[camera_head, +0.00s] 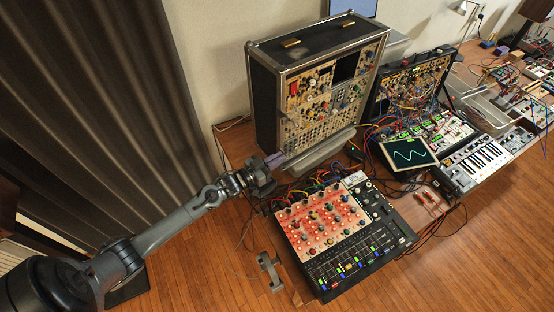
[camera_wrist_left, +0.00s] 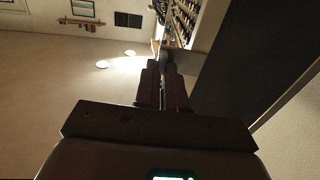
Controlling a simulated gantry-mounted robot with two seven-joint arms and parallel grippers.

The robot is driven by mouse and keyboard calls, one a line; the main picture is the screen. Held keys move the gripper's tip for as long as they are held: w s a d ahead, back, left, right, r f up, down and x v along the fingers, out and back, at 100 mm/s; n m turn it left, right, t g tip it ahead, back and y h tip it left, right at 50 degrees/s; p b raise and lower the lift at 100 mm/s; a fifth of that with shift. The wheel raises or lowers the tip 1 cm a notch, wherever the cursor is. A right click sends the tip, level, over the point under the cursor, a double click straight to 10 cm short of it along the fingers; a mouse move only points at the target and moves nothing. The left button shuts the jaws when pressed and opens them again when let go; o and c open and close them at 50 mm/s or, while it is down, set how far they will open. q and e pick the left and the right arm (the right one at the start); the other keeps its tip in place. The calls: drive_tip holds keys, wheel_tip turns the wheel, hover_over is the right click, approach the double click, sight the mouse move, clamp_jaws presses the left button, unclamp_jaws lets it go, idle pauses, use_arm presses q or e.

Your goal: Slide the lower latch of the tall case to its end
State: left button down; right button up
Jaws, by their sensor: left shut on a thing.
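The tall case (camera_head: 264,108) stands upright on the desk, a black box with metal edges and a front full of knobs and sockets. My left gripper (camera_head: 273,162) is at its lower left front corner, low near the desk. In the left wrist view its two fingers (camera_wrist_left: 162,88) are closed together with something thin between them. This is at the place of the lower latch, which the fingers mostly hide; I cannot tell how far it has slid. The dark case side fills the right of that view. My right gripper is in neither view.
A mixer with a red panel (camera_head: 325,226) and cables sits in front of the case. An open patch case (camera_head: 412,84), a screen (camera_head: 408,153) and a keyboard (camera_head: 487,158) stand to the right. A grey handle (camera_head: 268,272) is at the desk's near left edge.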

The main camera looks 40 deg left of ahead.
use_arm(q)
drive_tip(key=a, duration=0.2)
drive_tip(key=shift+w+a, duration=0.25)
drive_tip(key=shift+a, duration=0.1)
drive_tip(key=shift+f, duration=0.1)
drive_tip(key=c, duration=1.6)
unclamp_jaws()
drive_tip(key=o, duration=0.4)
drive_tip(key=shift+a, duration=0.1)
drive_tip(key=shift+s, duration=0.1)
drive_tip(key=shift+s, duration=0.25)
drive_tip(key=v, duration=1)
drive_tip(key=shift+b, duration=0.4)
